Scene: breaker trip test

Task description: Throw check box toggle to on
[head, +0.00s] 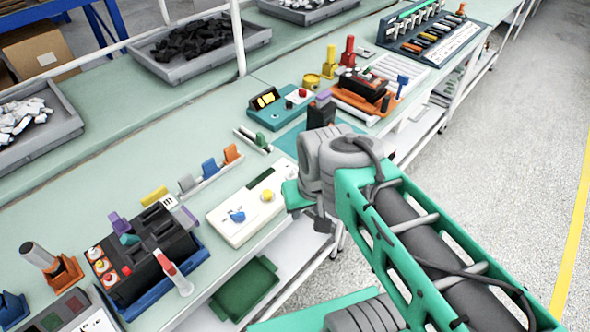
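A cream box (248,206) sits near the front edge of the bench, left of my arm. It looks like the check box, though I can read no label on it. On its top are a small blue lever-like part (237,215), a round yellow knob (267,195) and a dark slot. The blue part is too small to tell which way it is thrown. My green and grey arm stands just right of the box and does not cover its controls. I cannot make out my gripper's fingers.
A dark breaker unit in a blue tray (192,258) stands left of the box. Coloured clips on a rail (207,172) lie behind it. A teal device (278,105) and an orange-based unit (365,98) stand farther along. A green bin (245,288) sits below the bench edge.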

